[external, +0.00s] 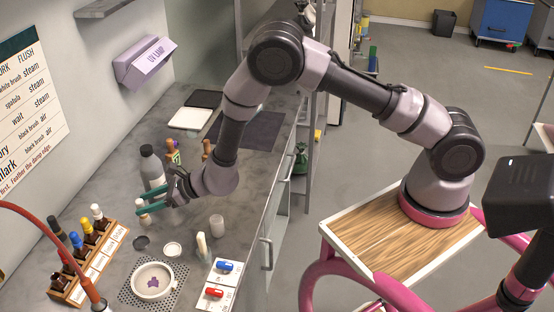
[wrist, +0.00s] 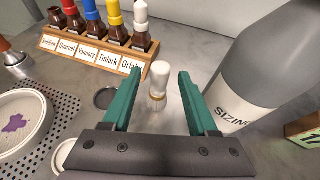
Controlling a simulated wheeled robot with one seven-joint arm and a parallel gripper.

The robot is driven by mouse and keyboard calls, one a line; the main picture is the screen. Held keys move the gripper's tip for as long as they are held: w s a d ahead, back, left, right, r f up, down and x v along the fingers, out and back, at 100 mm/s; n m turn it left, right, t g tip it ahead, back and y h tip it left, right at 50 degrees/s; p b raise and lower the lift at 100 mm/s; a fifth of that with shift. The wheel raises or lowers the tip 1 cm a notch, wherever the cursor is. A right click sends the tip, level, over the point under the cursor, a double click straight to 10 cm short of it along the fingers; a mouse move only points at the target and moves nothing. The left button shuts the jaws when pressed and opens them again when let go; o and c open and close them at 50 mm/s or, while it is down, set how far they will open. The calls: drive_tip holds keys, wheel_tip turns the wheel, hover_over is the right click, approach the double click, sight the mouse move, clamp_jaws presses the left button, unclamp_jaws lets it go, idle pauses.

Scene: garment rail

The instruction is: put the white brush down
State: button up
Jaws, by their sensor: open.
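In the external view my gripper (external: 140,198) is low over the counter, in front of the grey bottle, and the brush (external: 144,219) shows small by the fingertips. Exact contact of the bristles with the counter is hard to tell.
The grey SIZING bottle (wrist: 268,65) stands close to the right finger. A wooden rack (wrist: 92,53) of several coloured-cap bottles is behind. A dark disc (wrist: 104,98) lies left of the brush. A round white dish (external: 136,285) with a purple patch sits on a perforated mat.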

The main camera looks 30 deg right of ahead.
drive_tip(key=s+d+r+n+g+y, duration=0.15)
drive_tip(key=d+r+n, duration=0.25)
drive_tip(key=d+r, duration=0.5)
drive_tip(key=s+d+r+n+g, duration=0.25)
drive_tip(key=d+r, duration=0.25)
drive_tip(key=r, duration=0.7)
drive_tip(key=s+d+r+n+g, duration=0.1)
drive_tip(key=s+d+r+n, duration=0.2)
drive_tip(key=d+r+n, duration=0.55)
drive_tip(key=s+d+r+n+t+h, duration=0.1)
drive_tip(key=s+d+r+t+h, duration=0.1)
drive_tip(key=d, duration=0.9)
drive_tip(key=s+d+r+n+t+h, duration=0.1)
drive_tip(key=s+d+r+n+h, duration=0.1)
drive_tip(key=s+d+r+h, duration=0.2)
drive_tip(key=s+d+r+n+t+h, duration=0.1)
drive_tip(key=s+d+h, duration=0.4)
drive_tip(key=d, duration=1.3)
wheel_tip(320, 180, up, 2)
drive_tip(key=s+t, duration=0.1)
drive_tip(key=s, duration=0.1)
drive_tip(key=shift+s+d+r+n+t, duration=0.15)
drive_tip(key=shift+s+d+n+t, duration=0.15)
drive_tip(key=shift+s, duration=0.05)
